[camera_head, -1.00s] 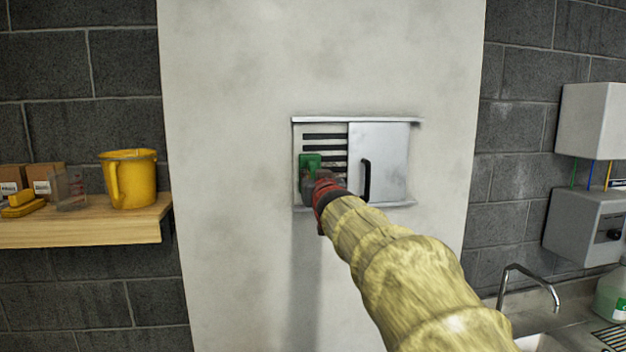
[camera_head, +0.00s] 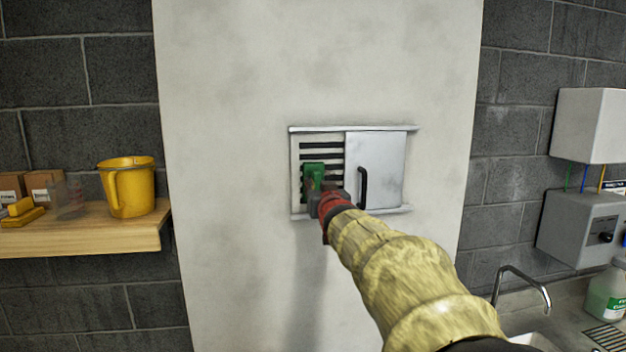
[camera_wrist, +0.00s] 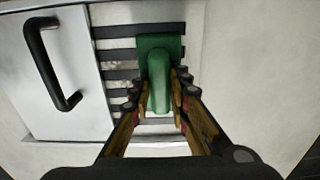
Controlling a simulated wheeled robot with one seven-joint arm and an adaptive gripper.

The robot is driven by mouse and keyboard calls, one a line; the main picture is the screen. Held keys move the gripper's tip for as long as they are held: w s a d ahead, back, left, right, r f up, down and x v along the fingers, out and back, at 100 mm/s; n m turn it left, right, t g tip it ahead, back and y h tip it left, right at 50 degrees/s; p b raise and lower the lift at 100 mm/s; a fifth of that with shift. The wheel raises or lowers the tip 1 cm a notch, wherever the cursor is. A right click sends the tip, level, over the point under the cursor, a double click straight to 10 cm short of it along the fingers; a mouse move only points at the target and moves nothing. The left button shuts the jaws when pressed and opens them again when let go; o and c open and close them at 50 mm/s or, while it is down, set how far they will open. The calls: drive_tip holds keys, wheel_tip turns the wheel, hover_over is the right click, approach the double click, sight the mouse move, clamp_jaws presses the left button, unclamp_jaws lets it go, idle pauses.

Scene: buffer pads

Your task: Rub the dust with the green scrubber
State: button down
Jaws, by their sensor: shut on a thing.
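My gripper (camera_head: 322,195) is shut on the green scrubber (camera_head: 314,174). The scrubber is at the left part of the wall vent (camera_head: 302,151), in front of its dark slots. In the wrist view the scrubber (camera_wrist: 160,55) lies between the two fingers (camera_wrist: 160,105), its flat pad toward the slotted panel. I cannot tell for sure whether the pad touches the panel. Greyish dust (camera_wrist: 122,63) shows on the slats beside the scrubber in the wrist view. My gripper hides the lower part of the vent in the head view.
A sliding door (camera_head: 385,150) with a black handle (camera_head: 363,188) covers the vent's right half, close to my gripper. A shelf (camera_head: 90,236) at left holds a yellow jug (camera_head: 128,187), boxes and yellow blocks. A sink tap (camera_head: 520,280) is at lower right.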

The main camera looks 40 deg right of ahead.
drive_tip(key=shift+s+d+r+p, duration=0.1)
drive_tip(key=shift+s+d+p, duration=0.6)
drive_tip(key=shift+p, duration=0.55)
drive_tip(key=d+p, duration=0.2)
drive_tip(key=shift+s+d+r+p, duration=0.1)
drive_tip(key=shift+s+p, duration=0.25)
drive_tip(key=shift+s, duration=0.05)
drive_tip(key=shift+s+d+p, duration=0.4)
drive_tip(key=shift+d+p, duration=0.3)
drive_tip(key=shift+s+d+p, duration=0.45)
drive_tip(key=shift+d+p, duration=0.2)
drive_tip(key=shift+p, duration=0.05)
drive_tip(key=shift+s+d+p, duration=0.4)
drive_tip(key=shift+d+p, duration=0.2)
drive_tip(key=shift+p, duration=0.1)
